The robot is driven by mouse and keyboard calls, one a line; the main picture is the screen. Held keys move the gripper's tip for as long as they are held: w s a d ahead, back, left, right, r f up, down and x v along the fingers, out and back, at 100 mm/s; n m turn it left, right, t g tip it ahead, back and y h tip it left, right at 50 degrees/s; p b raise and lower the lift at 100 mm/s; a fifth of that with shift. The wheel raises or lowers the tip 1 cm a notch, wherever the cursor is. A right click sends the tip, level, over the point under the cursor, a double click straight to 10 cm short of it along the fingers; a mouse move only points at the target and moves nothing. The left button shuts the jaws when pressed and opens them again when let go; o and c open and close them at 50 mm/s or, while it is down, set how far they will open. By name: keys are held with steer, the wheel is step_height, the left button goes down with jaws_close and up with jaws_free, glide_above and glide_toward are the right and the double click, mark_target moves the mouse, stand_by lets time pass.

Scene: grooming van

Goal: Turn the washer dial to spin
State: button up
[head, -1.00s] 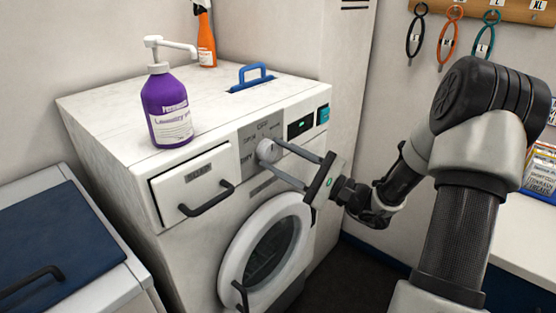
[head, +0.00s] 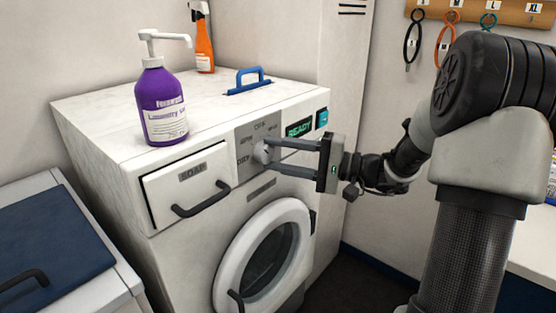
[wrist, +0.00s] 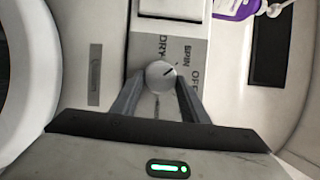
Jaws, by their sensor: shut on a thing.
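The washer dial (head: 261,153) is a round pale knob on a grey panel (head: 244,146) of the white washer (head: 90,128). OFF, SPIN and DRY are printed around it. In the wrist view the dial (wrist: 158,77) has a dark mark pointing up and right, toward the word SPIN. My gripper (head: 271,155) is shut on the dial, one finger on each side; its fingers also show in the wrist view (wrist: 160,92). The washer display (head: 300,129) reads READY in green. A teal button (head: 323,118) is right of the display.
A purple pump bottle (head: 165,105), an orange spray bottle (head: 204,45) and a blue handle (head: 250,80) are on the washer top. The SOAP drawer (head: 190,180) is left of the dial. The round door (head: 225,262) is below. A blue-lidded unit (head: 50,240) stands at left.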

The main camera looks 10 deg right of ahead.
stand_by(0.4)
steer(key=o, duration=1.1)
steer(key=shift+c, duration=0.2)
steer(key=shift+d, duration=0.1)
steer(key=p+v, duration=0.2)
steer(key=v, duration=1.5)
steer(key=shift+d+r+p, duration=0.15)
steer(key=shift+d+p, duration=0.05)
steer(key=shift+p, duration=0.1)
